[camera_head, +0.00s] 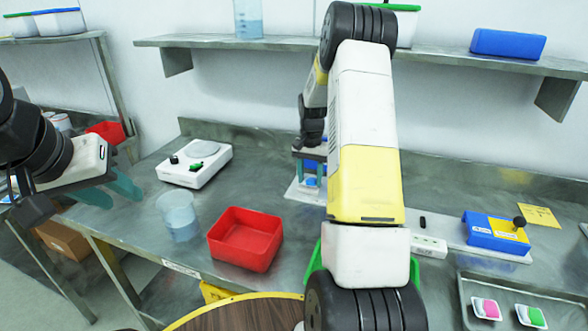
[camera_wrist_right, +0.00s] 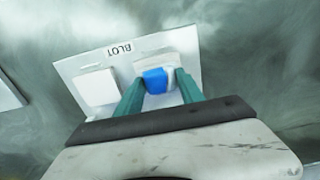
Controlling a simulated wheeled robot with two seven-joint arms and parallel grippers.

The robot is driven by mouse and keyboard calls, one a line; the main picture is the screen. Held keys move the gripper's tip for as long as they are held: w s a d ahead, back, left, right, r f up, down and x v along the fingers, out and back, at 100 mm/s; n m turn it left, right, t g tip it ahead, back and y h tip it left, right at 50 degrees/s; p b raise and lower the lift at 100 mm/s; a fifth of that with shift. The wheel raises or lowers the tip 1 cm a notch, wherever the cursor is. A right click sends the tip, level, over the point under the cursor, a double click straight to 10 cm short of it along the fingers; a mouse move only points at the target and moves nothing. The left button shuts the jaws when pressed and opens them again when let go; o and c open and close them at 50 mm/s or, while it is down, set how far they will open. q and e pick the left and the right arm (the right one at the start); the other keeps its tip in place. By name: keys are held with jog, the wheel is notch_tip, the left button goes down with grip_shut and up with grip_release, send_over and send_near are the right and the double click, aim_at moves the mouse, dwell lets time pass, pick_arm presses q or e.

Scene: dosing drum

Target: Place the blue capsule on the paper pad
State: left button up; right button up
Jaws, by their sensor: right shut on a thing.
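The blue capsule (camera_wrist_right: 156,81) sits between the teal fingertips of my right gripper (camera_wrist_right: 160,84) in the right wrist view. My right gripper is shut on it. Behind it is a white board (camera_wrist_right: 124,62) marked BLOT with two pale pads. The capsule overlaps one pad (camera_wrist_right: 172,62); the other pad (camera_wrist_right: 97,87) is bare. I cannot tell whether the capsule touches the pad. In the head view the board (camera_head: 297,192) is on the bench, partly hidden by my right arm. My left gripper (camera_head: 108,189) is open and empty at the left.
A white scale (camera_head: 193,168), a clear beaker (camera_head: 178,216) and a red bin (camera_head: 245,240) stand left of my right arm. A blue-and-yellow device (camera_head: 494,234) is at the right. A metal tray (camera_head: 467,290) holds pink and green items. A shelf (camera_head: 280,43) runs above.

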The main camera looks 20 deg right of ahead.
aim_at(310, 179)
jog(key=shift+f, duration=0.15)
jog(key=o, duration=1.3)
jog(key=s+a+r+n+t, duration=0.1)
jog(key=s+a+r, duration=0.15)
jog(key=r, duration=0.75)
jog(key=s+a+r+n+t, duration=0.1)
jog(key=s+a+r, duration=0.15)
jog(key=r, duration=0.75)
jog(key=s+a+r+n+t, duration=0.1)
jog(key=s+a+n, duration=0.1)
jog(key=s, duration=0.6)
jog(key=s+a+r+n+t+y, duration=0.1)
jog(key=s+a+r+n, duration=0.1)
jog(key=s+a, duration=0.3)
jog(key=s+a+r+n+t+y, duration=0.1)
jog(key=s+a+r+n+t, duration=0.1)
jog(key=s, duration=0.9)
jog(key=shift+s+a+r, duration=0.1)
jog(key=shift+a+r, duration=0.05)
jog(key=shift+a, duration=0.3)
jog(key=shift+s+a+r, duration=0.1)
jog(key=shift+a, duration=0.35)
